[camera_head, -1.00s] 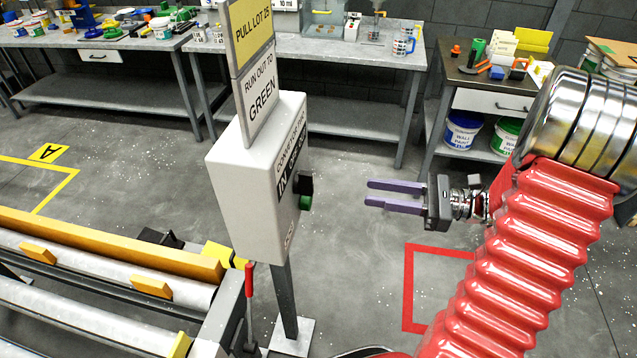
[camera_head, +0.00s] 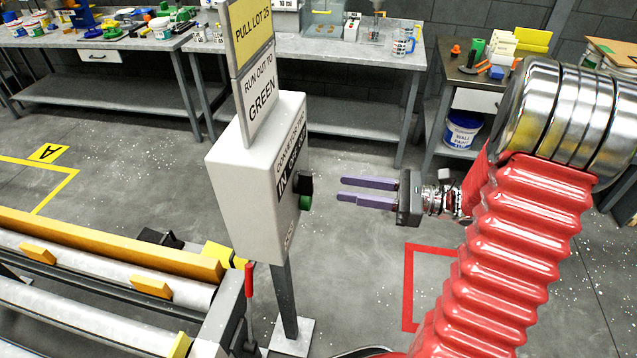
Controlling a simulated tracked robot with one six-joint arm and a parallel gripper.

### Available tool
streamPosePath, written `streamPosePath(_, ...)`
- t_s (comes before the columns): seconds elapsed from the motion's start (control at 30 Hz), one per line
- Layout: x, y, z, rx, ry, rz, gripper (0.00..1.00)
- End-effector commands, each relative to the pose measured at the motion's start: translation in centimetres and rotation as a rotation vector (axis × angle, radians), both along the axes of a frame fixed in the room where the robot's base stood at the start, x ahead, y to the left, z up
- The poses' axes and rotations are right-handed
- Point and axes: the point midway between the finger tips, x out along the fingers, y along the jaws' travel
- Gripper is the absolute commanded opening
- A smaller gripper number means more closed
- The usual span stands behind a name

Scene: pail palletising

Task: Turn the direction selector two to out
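The control box (camera_head: 245,200) is a pale box on a grey post, left of centre. Its right-hand face carries a black selector knob (camera_head: 305,185) with a green button (camera_head: 305,203) just below it. A dark label strip with "IN" is beside the knob; the rest of its wording is too small to read. My gripper (camera_head: 341,190) has two purple fingers pointing left at the knob. The fingers are apart with a narrow gap and nothing between them. The tips are a short way right of the knob, apparently not touching it. The knob's exact setting cannot be told.
Signs (camera_head: 255,70) reading "PULL LOT 25" and "RUN OUT TO GREEN" stand above the box. A roller conveyor (camera_head: 100,270) with a red lever (camera_head: 248,290) is at lower left. Benches (camera_head: 340,45) line the back. The floor between the box and my arm is clear.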

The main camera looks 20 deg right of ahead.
Motion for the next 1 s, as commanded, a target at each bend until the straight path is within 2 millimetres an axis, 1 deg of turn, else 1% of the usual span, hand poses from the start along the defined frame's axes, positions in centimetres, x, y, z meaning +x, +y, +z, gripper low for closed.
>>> streamPosePath(0.03, 0.4, 0.7, 0.0, 0.000, 0.000, 0.004, 0.31)
streamPosePath(0.1, 0.8, 1.6, 0.0, 0.001, 0.000, 0.003, 0.31)
streamPosePath(0.5, 3.3, 5.9, 0.0, 0.000, 0.001, 0.002, 0.31)
streamPosePath(0.7, 3.9, 6.8, 0.0, 0.001, 0.000, 0.000, 0.31)
streamPosePath(0.97, 3.9, 6.9, 0.0, 0.000, 0.001, 0.000, 0.31)
streamPosePath(1.0, 3.9, 6.8, 0.0, 0.000, 0.001, 0.000, 0.30)
